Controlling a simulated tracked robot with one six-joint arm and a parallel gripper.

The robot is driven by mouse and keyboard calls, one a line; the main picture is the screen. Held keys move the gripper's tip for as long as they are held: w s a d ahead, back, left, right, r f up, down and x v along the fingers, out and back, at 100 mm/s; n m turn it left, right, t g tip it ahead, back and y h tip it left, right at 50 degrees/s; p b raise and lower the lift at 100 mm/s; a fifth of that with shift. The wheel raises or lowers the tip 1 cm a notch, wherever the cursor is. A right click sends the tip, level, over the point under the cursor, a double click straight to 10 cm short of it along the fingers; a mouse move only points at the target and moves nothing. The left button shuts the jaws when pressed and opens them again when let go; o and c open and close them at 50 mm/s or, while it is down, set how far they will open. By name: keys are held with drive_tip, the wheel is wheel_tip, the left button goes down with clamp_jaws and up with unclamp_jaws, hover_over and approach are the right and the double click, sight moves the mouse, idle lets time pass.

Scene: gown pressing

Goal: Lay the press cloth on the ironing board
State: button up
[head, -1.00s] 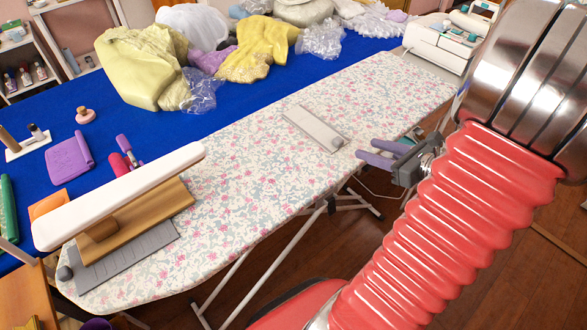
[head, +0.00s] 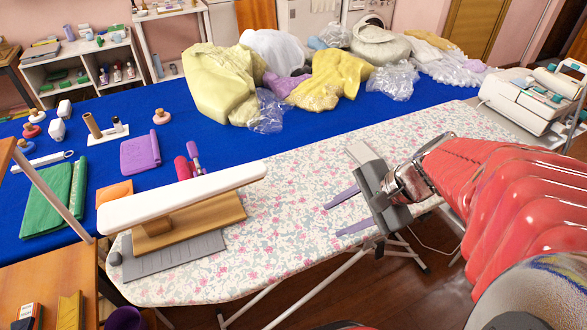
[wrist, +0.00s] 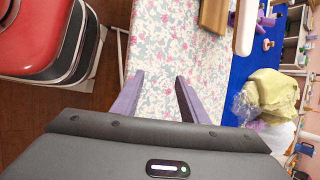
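The ironing board (head: 290,205) has a pink and grey floral cover and runs from lower left to upper right. It also shows in the wrist view (wrist: 163,45). My gripper (head: 332,220) is over the right front part of the board, its two purple fingers apart and pointing left. In the wrist view, only board cover shows between the fingertips (wrist: 158,76). I cannot tell for sure which item is the press cloth. A purple folded piece (head: 140,154), a green folded piece (head: 47,200) and a small orange piece (head: 113,193) lie on the blue table.
A white sleeve board (head: 185,198) on a wooden base stands over a grey mat (head: 170,257) at the board's left end. A pale flat plate (head: 361,151) lies behind my gripper. Yellow garments (head: 215,85) heap on the blue table (head: 300,135). A white machine (head: 530,95) stands right.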

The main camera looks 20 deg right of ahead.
drive_tip(key=s+a+r+n+h, duration=0.2)
drive_tip(key=a+r+n, duration=0.1)
drive_tip(key=n, duration=0.4)
drive_tip(key=s+a+r+n+t+h, duration=0.1)
drive_tip(key=s+a+r+n+h, duration=0.1)
drive_tip(key=n, duration=0.6)
wheel_tip(320, 180, up, 2)
drive_tip(key=shift+a+r+h, duration=0.15)
drive_tip(key=shift+a+h, duration=0.35)
drive_tip(key=shift+a, duration=0.75)
drive_tip(key=shift+c, duration=1.1)
drive_tip(key=shift+a, duration=0.1)
